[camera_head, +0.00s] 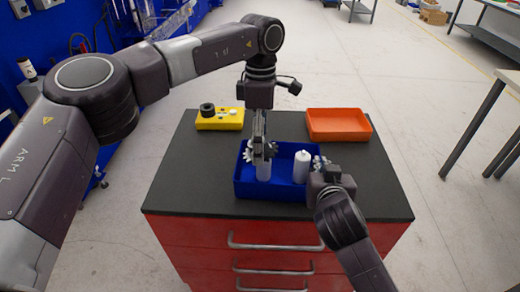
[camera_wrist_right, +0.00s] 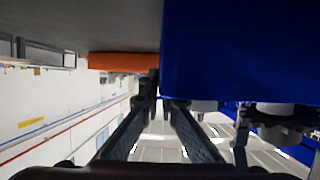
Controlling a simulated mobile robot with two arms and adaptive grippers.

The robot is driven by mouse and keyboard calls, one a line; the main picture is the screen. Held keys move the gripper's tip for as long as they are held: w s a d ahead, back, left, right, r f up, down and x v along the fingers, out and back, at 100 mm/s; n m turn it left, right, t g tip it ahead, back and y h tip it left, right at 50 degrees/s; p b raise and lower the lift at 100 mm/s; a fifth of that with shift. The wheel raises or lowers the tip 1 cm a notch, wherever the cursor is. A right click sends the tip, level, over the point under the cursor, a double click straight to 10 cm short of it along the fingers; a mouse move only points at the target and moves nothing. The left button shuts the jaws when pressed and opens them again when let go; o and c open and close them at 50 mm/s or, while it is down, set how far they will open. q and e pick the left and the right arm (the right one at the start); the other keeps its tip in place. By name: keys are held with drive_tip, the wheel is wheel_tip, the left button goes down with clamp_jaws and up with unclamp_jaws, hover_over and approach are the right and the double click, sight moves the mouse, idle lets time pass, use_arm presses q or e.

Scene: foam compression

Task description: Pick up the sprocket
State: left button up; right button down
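The sprocket (camera_head: 248,153), a pale toothed wheel, is at the left side of the blue bin (camera_head: 281,195) in the head view, partly hidden by my left gripper. My left gripper (camera_head: 262,150) points down into the bin beside the sprocket. I cannot tell whether its fingers touch or hold it. My right gripper (camera_head: 319,164) is at the bin's right edge. In the right wrist view its two fingers (camera_wrist_right: 161,100) stand a little apart with nothing between them, beside the bin's blue wall (camera_wrist_right: 235,60).
A white bottle (camera_head: 301,167) stands in the bin, beside my right gripper. A yellow block (camera_head: 220,121) with a dark ring lies at the back left. An orange tray (camera_head: 338,124) lies at the back right. The dark cabinet top (camera_head: 190,165) is bare to the left.

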use_arm(q)
drive_tip(key=shift+r, duration=0.15)
drive_tip(key=c, duration=2.2)
